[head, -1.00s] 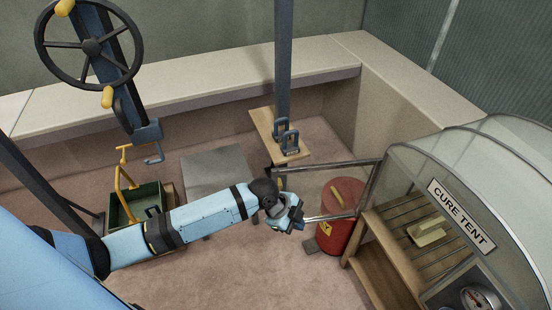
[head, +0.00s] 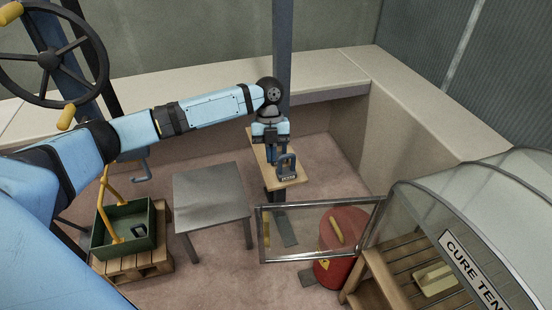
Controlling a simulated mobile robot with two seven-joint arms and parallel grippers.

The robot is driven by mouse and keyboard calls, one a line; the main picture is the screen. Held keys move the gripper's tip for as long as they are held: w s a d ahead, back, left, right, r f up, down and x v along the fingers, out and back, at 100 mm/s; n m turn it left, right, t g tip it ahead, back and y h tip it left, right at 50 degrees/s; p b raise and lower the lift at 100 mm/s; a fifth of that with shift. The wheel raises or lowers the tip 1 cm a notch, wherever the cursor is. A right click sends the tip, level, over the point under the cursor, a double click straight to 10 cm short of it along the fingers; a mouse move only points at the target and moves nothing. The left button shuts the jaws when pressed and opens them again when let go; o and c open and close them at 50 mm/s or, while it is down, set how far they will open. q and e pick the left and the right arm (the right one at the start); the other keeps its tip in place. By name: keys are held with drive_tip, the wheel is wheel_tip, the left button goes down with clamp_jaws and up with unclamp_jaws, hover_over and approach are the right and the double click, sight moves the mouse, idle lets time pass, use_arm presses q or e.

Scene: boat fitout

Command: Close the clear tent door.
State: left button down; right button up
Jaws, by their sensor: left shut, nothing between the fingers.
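The clear tent door (head: 318,232) is a see-through panel in a metal frame. It stands open, reaching left from the front of the cure tent (head: 452,210), and a red drum shows through it. Inside the tent is a slatted wooden shelf (head: 400,268) with a pale block-like object with a handle (head: 433,279) on it. My left gripper (head: 270,152) is shut and empty, pointing down above the small wooden shelf on the post, apart from the door and up-left of it. My right gripper does not show.
The red drum (head: 342,232) stands behind the door. A grey table (head: 212,196) and a green crate (head: 125,225) on a pallet stand to the left. A padlock-like object (head: 286,167) sits on the wooden shelf (head: 262,158) under my gripper. A handwheel (head: 50,58) is at upper left.

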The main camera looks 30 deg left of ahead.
use_arm(q)
drive_tip(key=s+d+f+p, duration=0.1)
drive_tip(key=s+d+f, duration=0.3)
drive_tip(key=f, duration=0.3)
drive_tip(key=shift+s+f, duration=0.25)
drive_tip(key=shift+s, duration=0.45)
drive_tip(key=shift+d, duration=0.1)
